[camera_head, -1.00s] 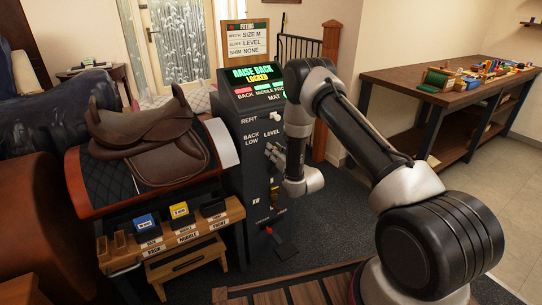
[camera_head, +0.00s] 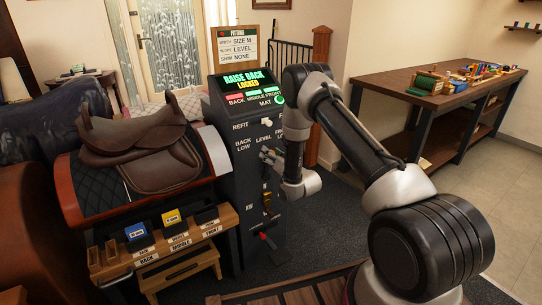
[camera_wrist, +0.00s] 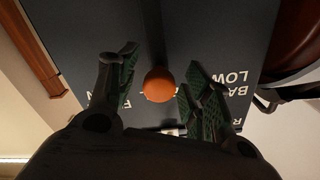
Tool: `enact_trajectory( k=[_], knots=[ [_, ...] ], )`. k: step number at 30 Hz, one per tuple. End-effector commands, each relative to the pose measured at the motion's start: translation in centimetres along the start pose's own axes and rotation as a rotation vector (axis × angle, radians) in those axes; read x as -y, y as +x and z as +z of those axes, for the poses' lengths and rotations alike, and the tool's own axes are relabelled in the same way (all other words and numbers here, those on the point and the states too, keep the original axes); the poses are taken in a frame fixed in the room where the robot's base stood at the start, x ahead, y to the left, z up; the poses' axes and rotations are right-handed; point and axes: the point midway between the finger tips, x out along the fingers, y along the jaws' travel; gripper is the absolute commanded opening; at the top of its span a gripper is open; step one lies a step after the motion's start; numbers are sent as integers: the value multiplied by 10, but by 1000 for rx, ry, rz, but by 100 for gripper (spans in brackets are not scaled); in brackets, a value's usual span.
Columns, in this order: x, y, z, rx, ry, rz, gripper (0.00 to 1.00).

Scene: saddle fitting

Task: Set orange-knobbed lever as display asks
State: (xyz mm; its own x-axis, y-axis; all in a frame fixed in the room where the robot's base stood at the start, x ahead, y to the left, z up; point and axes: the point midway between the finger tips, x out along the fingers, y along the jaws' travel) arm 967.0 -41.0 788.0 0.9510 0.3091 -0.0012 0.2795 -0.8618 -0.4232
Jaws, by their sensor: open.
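The display (camera_head: 246,79) on top of the dark console (camera_head: 232,163) reads "RAISE BACK" and "LOCKED". The console face is labelled REFIT, BACK LOW and LEVEL, with a third position label partly hidden by my arm. The orange knob (camera_wrist: 159,85) of the lever shows in the wrist view, between the two fingers of my gripper (camera_wrist: 158,88). The fingers are open, with a gap visible on both sides of the knob. In the head view my gripper (camera_head: 268,158) is in front of the console, just below LEVEL, and the knob cannot be made out there.
A brown saddle (camera_head: 150,152) sits on a stand left of the console. A wooden shelf (camera_head: 228,218) with blue, yellow and black blocks stands before it. A red-tipped lever (camera_head: 263,236) is low on the console. A workbench (camera_head: 385,85) stands at the right.

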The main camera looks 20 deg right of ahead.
Motion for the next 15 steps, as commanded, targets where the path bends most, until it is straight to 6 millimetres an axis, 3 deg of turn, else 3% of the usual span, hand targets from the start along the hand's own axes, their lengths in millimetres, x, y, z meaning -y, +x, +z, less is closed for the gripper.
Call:
enact_trajectory(
  k=[5,15],
  knots=[
    [-1,-9,0,1,0,1,50],
    [-1,-80,1,3,1,4,50]
  ],
)
